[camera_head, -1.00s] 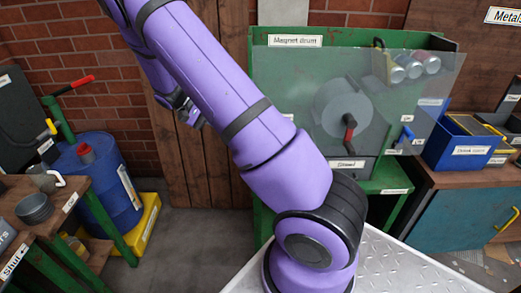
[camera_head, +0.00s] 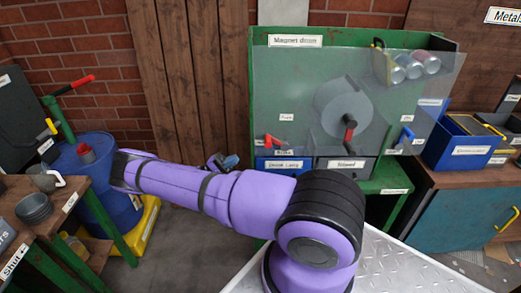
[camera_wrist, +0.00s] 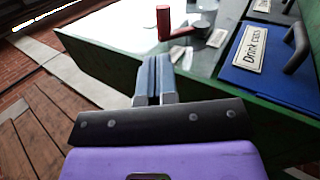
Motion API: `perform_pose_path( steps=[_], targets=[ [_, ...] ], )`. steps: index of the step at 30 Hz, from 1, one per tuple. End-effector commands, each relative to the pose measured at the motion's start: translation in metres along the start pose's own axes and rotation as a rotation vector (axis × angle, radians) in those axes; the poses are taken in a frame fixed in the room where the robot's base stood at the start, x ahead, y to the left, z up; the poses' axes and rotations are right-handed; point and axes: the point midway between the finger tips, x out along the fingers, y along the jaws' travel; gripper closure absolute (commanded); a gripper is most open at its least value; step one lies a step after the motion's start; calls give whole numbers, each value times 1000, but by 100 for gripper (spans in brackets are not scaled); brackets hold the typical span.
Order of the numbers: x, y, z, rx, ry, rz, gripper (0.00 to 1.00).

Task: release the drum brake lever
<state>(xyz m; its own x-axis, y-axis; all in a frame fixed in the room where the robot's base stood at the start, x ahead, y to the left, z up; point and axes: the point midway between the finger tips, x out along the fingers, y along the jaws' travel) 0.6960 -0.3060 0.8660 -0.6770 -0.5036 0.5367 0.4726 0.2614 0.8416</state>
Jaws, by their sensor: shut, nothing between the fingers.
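The magnet drum (camera_head: 340,105) sits behind a clear panel in a green cabinet, with a red-handled crank (camera_head: 350,130) at its front. A small red lever (camera_head: 270,141) is low on the left of the panel, beside a label too small to read; it seems to be the brake lever. A red handle (camera_wrist: 164,22) stands up in the wrist view, beyond the fingertips and apart from them. My gripper (camera_wrist: 154,64) is shut and empty, by the cabinet's green edge. In the head view my gripper (camera_head: 230,161) is partly hidden behind my arm, left of the cabinet.
A blue drink-cans drawer (camera_head: 283,165) and a grey drawer (camera_head: 345,167) lie below the panel; the blue drawer (camera_wrist: 262,65) is right of my fingers in the wrist view. A blue lever (camera_head: 405,137) is at the panel's right. A blue barrel (camera_head: 105,185) stands left.

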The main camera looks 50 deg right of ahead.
Motion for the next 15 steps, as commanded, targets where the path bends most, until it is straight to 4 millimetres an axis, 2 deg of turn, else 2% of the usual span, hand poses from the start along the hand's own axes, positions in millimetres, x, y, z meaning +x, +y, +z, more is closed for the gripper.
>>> perform_pose_path(
  steps=[1, 6, 15],
  targets=[
    [-4, -10, -1, 24, 11, 49, 100],
    [-13, -30, -2, 87, 35, 157, 100],
    [-17, -38, -3, 115, 46, 201, 100]
  ],
)
